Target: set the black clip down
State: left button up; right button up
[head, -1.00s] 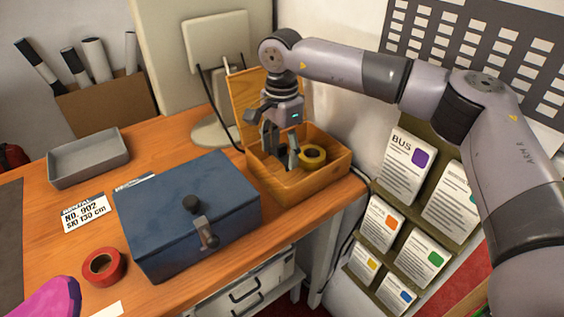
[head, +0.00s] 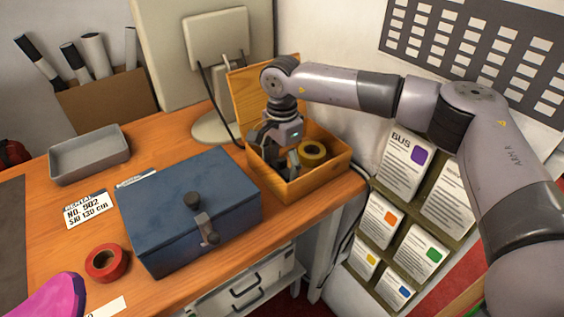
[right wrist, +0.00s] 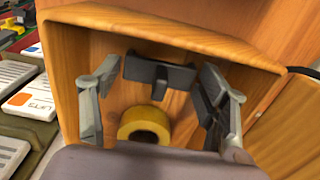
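The black clip (right wrist: 158,72) shows in the right wrist view inside the wooden box (right wrist: 215,45), near a wall of it. My right gripper (right wrist: 160,85) is spread wide, with one finger on each side of the clip and narrow gaps between. In the head view my right gripper (head: 276,152) reaches down into the wooden box (head: 318,181), whose lid stands open behind. The clip cannot be made out there, and whether it touches the box floor is hard to tell. My left gripper is not in view.
A yellow tape roll (head: 312,153) lies in the box beside the gripper; it also shows in the right wrist view (right wrist: 145,122). A closed blue box (head: 172,208) stands to the left. A monitor (head: 216,45) stands behind. A grey tray (head: 90,157) and red tape (head: 106,262) are farther left.

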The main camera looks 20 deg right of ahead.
aim_at(282, 159)
jog(key=shift+o, duration=0.9)
jog(key=shift+r, duration=0.45)
notch_tip(282, 159, up, 12)
jog(key=b, duration=0.2)
jog(key=shift+f, duration=0.25)
